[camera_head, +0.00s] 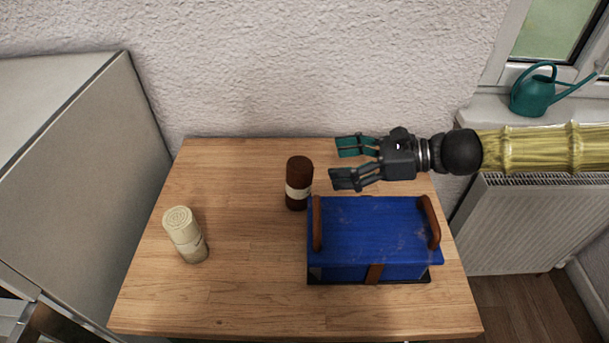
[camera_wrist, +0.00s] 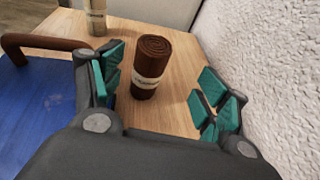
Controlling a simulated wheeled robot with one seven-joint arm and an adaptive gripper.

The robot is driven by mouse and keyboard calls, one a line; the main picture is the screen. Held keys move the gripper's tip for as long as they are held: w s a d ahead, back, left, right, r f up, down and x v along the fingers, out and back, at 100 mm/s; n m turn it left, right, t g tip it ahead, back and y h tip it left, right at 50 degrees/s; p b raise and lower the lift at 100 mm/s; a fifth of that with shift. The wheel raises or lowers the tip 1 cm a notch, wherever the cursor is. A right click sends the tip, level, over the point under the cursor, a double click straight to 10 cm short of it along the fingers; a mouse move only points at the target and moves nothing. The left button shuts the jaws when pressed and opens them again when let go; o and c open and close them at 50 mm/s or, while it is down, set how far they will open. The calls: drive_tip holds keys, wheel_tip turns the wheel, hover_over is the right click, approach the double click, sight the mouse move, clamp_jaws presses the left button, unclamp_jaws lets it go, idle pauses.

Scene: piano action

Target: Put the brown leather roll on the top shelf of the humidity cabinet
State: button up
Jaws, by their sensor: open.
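The brown leather roll (camera_head: 299,182) stands upright on the wooden table, with a pale label band around it. It also shows in the wrist view (camera_wrist: 152,62), beyond and between the open fingers. My gripper (camera_head: 345,162) is open and empty, to the right of the roll and above the table's back edge, with its fingers pointing left. In the wrist view my gripper (camera_wrist: 160,95) has its teal pads spread apart, and the roll appears apart from them. No shelf of a humidity cabinet can be made out.
A blue box (camera_head: 375,232) with brown handles stands right of the roll, below my arm. A cream roll (camera_head: 185,235) stands at the table's left. A grey cabinet-like body (camera_head: 75,150) is left of the wooden table (camera_head: 245,300). The wall is close behind.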

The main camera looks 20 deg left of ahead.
sight(298, 169)
drive_tip(key=s+a, duration=0.2)
drive_tip(key=shift+s+a+r, duration=0.15)
drive_tip(key=shift+s+a, duration=0.15)
drive_tip(key=shift+a, duration=0.05)
drive_tip(key=shift+w+a+f+p, duration=0.15)
drive_tip(key=shift+w+a+f, duration=0.15)
drive_tip(key=shift+a, duration=0.2)
drive_tip(key=shift+w+a+f+p, duration=0.15)
drive_tip(key=shift+a+f, duration=0.2)
drive_tip(key=shift+a, duration=0.15)
drive_tip(key=x, duration=0.3)
drive_tip(key=shift+a+f+p, duration=0.15)
drive_tip(key=shift+f+p, duration=0.15)
drive_tip(key=shift+p, duration=0.1)
drive_tip(key=shift+s+a, duration=0.15)
drive_tip(key=shift+a, duration=0.1)
drive_tip(key=shift+a+f, duration=0.2)
drive_tip(key=shift+a, duration=0.15)
drive_tip(key=c, duration=1.3)
drive_tip(key=shift+r, duration=0.1)
